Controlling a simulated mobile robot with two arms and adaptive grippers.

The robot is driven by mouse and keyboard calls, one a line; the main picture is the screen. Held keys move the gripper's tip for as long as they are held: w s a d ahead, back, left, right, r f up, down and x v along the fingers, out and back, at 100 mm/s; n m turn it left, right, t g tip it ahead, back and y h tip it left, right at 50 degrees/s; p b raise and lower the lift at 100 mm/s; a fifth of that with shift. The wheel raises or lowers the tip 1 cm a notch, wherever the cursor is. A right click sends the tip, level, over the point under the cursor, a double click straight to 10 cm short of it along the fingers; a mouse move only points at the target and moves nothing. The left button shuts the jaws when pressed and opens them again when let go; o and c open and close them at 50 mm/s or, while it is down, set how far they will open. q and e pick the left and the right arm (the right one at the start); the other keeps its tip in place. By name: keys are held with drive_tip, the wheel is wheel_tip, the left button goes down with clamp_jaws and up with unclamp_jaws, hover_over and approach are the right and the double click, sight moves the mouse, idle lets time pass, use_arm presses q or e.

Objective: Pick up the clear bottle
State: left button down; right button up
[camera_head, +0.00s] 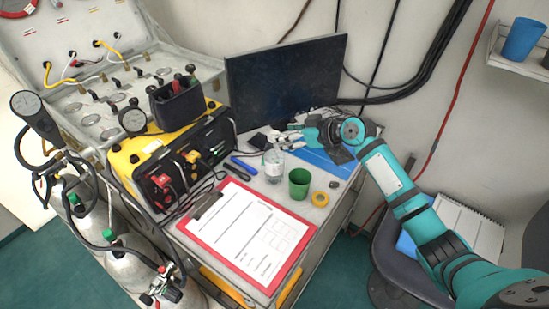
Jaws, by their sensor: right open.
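The clear bottle (273,167) stands upright on the grey work table, behind the green cup and in front of the monitor. It has a pale label. My right arm, teal and black, reaches in from the lower right. My right gripper (279,140) is open and points left, with its fingers at the height of the bottle's top. The fingers overlap the bottle's neck in the picture and partly hide it; I cannot tell whether they touch it. My left gripper is not in view.
A green cup (299,183) and yellow tape roll (320,199) stand close in front of the bottle. A red clipboard (194,233) lies at the table's front. A dark monitor (285,85) stands behind. A yellow-black case (180,165) is left; a blue mat (325,163) lies right.

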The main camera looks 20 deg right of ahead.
drive_tip(key=shift+p+x, duration=0.3)
drive_tip(key=shift+x, duration=1.3)
drive_tip(key=shift+s, duration=0.1)
drive_tip(key=shift+c, duration=0.4)
drive_tip(key=shift+c, duration=1)
clamp_jaws()
